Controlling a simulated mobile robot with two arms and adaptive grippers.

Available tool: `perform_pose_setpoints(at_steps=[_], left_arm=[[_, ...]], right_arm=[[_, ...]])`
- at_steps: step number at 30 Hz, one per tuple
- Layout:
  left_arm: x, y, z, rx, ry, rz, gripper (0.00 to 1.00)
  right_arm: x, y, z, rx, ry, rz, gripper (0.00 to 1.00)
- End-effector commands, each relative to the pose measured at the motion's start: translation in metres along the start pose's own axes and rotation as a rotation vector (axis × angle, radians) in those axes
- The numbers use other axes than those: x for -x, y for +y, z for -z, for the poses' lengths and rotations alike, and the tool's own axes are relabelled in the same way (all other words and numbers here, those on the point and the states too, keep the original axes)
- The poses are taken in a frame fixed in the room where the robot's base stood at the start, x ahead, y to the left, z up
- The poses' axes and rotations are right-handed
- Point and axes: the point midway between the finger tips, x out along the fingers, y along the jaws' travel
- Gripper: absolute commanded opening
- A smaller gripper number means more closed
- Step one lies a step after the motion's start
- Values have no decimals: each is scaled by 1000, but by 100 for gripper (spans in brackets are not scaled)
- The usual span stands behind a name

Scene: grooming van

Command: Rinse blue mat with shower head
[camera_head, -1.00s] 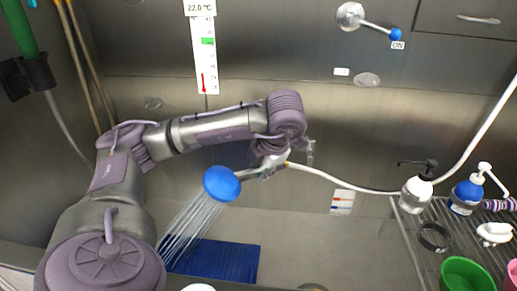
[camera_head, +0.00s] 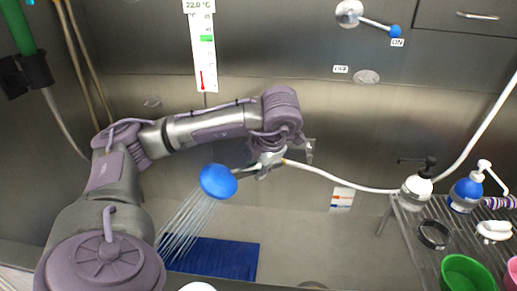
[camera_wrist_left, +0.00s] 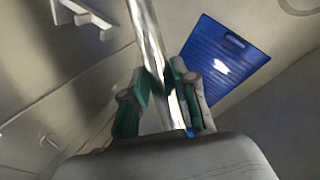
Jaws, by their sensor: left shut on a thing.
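The shower head (camera_head: 218,181) has a blue face and sprays water down and to the left in the head view. My left gripper (camera_head: 266,165) is shut on its metal handle, which also shows between the fingers in the left wrist view (camera_wrist_left: 155,70). A white hose runs right from the handle. The blue mat (camera_head: 225,258) lies flat on the tub floor below the shower head. The spray falls toward the mat's left part. The mat also shows in the left wrist view (camera_wrist_left: 222,62), with a bright glint on it. My right gripper is in neither view.
A wire rack at the right holds a black-pump bottle (camera_head: 416,192), a blue pump bottle (camera_head: 467,192), a black ring (camera_head: 433,235) and a green cup (camera_head: 466,273). A lever with a blue knob (camera_head: 395,31) is on the back wall by an ON label. The tub floor right of the mat is clear.

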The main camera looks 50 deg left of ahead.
Motion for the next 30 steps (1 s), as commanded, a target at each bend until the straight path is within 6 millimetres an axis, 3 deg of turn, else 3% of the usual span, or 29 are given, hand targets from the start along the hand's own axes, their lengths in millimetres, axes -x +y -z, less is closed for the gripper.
perform_pose_setpoints(at_steps=[18,30], left_arm=[[63,29,-3,0,-1,0,0],[64,28,-3,-9,-4,0,0]], right_arm=[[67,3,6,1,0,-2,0],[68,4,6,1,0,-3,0]])
